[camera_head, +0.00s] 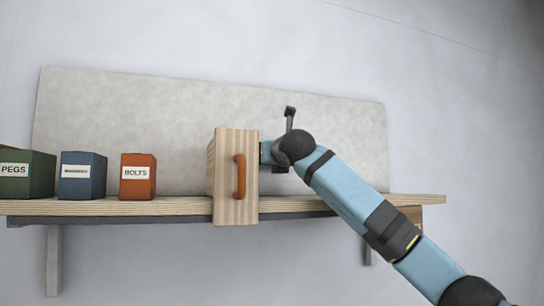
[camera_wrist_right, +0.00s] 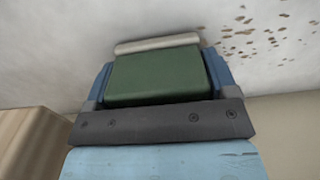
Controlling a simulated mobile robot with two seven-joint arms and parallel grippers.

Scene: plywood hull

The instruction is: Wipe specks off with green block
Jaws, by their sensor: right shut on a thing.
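The green block (camera_wrist_right: 153,78) is held between the blue fingers of my right gripper (camera_wrist_right: 165,72) in the right wrist view. A pale strip on its far end is close to or against the grey-white panel; I cannot tell whether it touches. Brown specks (camera_wrist_right: 265,35) are scattered on the panel to the right of the block. In the head view my right arm comes in from the lower right, and its gripper is mostly hidden behind a wooden box. The block and specks do not show there. My left gripper is not in view.
The wooden box (camera_head: 224,175) with an orange handle (camera_head: 240,177) stands on the shelf (camera_head: 330,203), left of my right wrist. Containers labelled PEGS (camera_head: 28,174) and BOLTS (camera_head: 138,177), and a blue one (camera_head: 83,176), stand further left. The panel (camera_head: 345,135) rises behind.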

